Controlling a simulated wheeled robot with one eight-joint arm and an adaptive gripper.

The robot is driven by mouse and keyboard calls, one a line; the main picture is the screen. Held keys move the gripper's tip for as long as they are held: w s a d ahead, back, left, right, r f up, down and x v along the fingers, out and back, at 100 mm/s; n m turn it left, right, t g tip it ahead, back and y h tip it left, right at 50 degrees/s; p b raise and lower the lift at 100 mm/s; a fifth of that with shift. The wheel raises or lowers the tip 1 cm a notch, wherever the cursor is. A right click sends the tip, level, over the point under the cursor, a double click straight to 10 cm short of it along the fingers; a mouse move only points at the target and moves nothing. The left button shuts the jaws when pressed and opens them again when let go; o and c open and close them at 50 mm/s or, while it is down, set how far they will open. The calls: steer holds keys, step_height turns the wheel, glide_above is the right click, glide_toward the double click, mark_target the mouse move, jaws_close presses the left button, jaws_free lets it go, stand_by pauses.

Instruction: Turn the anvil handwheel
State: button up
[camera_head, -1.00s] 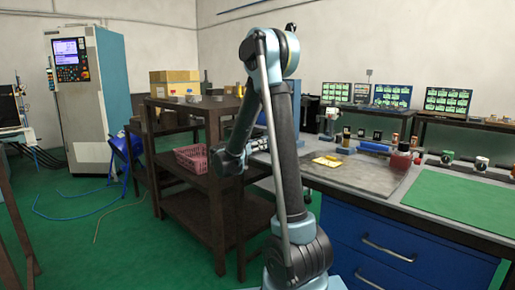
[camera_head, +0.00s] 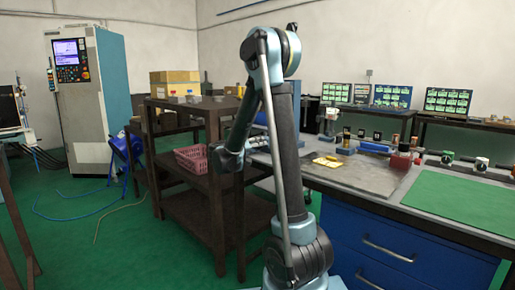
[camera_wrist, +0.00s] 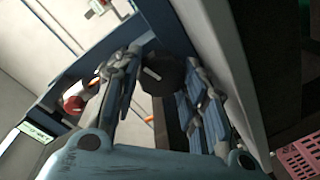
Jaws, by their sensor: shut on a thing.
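In the wrist view a dark round knob (camera_wrist: 168,76) with a pale line on its face sits between the two fingers of my gripper (camera_wrist: 165,85). I take it to be the anvil handwheel. The fingers lie on either side of it, closed on it. Part of its rim is hidden by the fingers. In the head view my gripper (camera_head: 260,142) is mostly behind my arm, near the left end of the bench, and the handwheel cannot be made out there.
A blue frame (camera_wrist: 60,90) and a red round part (camera_wrist: 73,103) lie left of the knob in the wrist view. A brown shelf (camera_head: 215,170) with a pink basket (camera_head: 190,158) stands close left of my arm. The workbench (camera_head: 385,208) carries several small instruments.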

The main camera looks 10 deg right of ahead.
steer(key=shift+w+a, duration=0.15)
steer(key=shift+w, duration=0.05)
steer(key=o, duration=1.1)
steer(key=shift+c, duration=0.2)
steer(key=shift+s, duration=0.1)
steer(key=m, duration=0.4)
steer(key=shift+s+t, duration=0.1)
steer(key=shift+t, duration=0.2)
steer(key=m, duration=0.4)
steer(key=shift+d+f, duration=0.1)
steer(key=shift+d, duration=0.1)
steer(key=shift+s+a+m, duration=0.1)
steer(key=shift+a+m, duration=0.05)
steer(key=shift+m, duration=0.25)
steer(key=v, duration=1.7)
steer(key=shift+f, duration=0.25)
